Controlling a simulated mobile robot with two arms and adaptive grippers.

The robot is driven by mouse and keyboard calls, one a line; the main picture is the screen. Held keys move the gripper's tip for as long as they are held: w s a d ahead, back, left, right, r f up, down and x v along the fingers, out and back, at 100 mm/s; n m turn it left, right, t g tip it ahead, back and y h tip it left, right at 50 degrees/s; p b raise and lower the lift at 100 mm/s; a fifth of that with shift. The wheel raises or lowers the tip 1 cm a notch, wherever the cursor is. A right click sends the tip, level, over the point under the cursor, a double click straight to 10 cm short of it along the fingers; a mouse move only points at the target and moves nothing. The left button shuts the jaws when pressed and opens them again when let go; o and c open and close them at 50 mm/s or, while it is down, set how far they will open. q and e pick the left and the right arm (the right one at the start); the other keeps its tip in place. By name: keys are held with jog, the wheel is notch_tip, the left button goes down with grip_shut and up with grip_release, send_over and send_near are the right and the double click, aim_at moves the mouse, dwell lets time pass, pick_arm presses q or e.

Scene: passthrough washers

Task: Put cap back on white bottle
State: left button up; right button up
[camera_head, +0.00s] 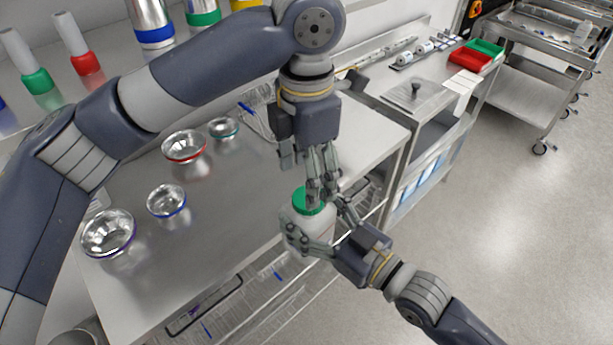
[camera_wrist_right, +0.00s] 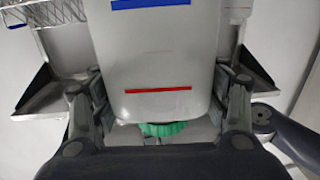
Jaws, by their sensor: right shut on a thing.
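The white bottle (camera_head: 313,226) is in my right gripper (camera_head: 318,230), whose fingers wrap its sides, past the edge of the steel table. The bottle fills the middle of the right wrist view (camera_wrist_right: 158,65), with a blue and a red stripe. The green cap (camera_head: 306,202) is at the bottle's top; whether it is seated on the neck cannot be told. Green also shows at the bottom of the right wrist view (camera_wrist_right: 163,129), partly hidden. My left gripper (camera_head: 318,184) points down from above, with its fingertips at the cap and partly covering it. Its grip is unclear.
The steel table (camera_head: 225,215) carries several shiny bowls, including a red-rimmed one (camera_head: 185,146) and a blue-rimmed one (camera_head: 166,200). A wire basket (camera_head: 262,115) stands behind my left gripper. Red (camera_head: 470,59) and green (camera_head: 485,47) trays lie far right. Open floor lies to the right.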

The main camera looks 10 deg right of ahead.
pick_arm(q)
jog(key=shift+c, duration=0.2)
jog(key=n, duration=0.5)
jog(key=shift+r, duration=0.2)
jog(key=n, duration=0.5)
jog(key=shift+r, duration=0.2)
jog(key=n, duration=0.4)
jog(key=shift+d+r+n, duration=0.1)
jog(key=shift+r+n, duration=0.1)
jog(key=shift+n, duration=0.2)
jog(key=n, duration=0.4)
jog(key=shift+r+n, duration=0.2)
jog(key=shift+n, duration=0.2)
jog(key=n, duration=0.4)
jog(key=shift+r+n, duration=0.2)
jog(key=shift+n, duration=0.2)
jog(key=n, duration=0.4)
jog(key=shift+w+r+n, duration=0.1)
jog(key=shift+r+n, duration=0.1)
jog(key=shift+n, duration=0.1)
jog(key=n, duration=0.4)
jog(key=shift+r+n, duration=0.2)
jog(key=shift+n, duration=0.2)
jog(key=n, duration=0.5)
jog(key=shift+r, duration=0.2)
